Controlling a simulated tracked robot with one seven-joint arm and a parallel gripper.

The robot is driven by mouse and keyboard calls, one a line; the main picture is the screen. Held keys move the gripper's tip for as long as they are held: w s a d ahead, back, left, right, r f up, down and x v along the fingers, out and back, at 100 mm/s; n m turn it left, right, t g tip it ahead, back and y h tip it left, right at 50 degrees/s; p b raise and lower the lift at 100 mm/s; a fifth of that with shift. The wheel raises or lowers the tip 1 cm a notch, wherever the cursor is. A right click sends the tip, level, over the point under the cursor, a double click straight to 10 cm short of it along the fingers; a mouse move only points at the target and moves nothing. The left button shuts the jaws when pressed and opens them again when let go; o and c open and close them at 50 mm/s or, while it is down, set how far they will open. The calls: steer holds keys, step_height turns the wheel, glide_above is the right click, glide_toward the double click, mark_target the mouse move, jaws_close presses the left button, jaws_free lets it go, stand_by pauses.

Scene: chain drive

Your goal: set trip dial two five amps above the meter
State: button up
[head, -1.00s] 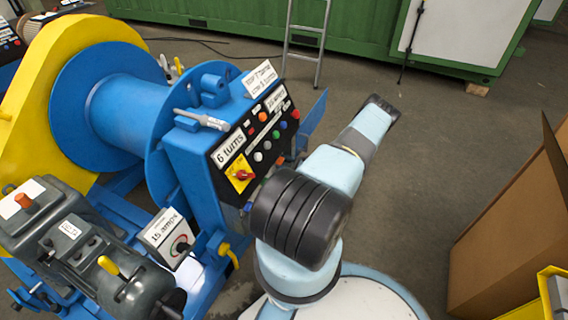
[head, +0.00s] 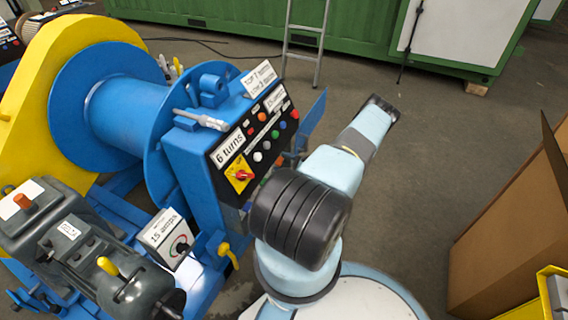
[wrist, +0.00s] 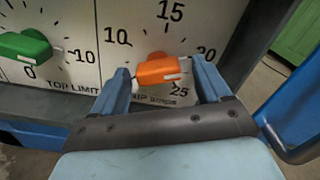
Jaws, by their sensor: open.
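The trip dial's orange knob (wrist: 158,69) shows in the wrist view on a white dial face (wrist: 140,20) marked 10, 15, 20 and 25. The lettering below it is partly hidden. The knob lies nearly sideways, with a pale mark at its right end, towards the side of 20 and 25. My gripper (wrist: 160,66) is open, one finger on each side of the knob; contact cannot be told. In the head view a meter sign (head: 164,233) reads 15 amps. My arm hides the gripper and trip dial there.
A green knob (wrist: 25,45) on the top limit dial sits left of the trip dial. In the head view the control panel (head: 230,165) has several buttons and a red switch on yellow (head: 239,174). A cardboard box (head: 510,235) stands at right; open floor lies between.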

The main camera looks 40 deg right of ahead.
steer(key=v, duration=1.4)
steer(key=shift+w+f, duration=0.1)
stand_by(0.3)
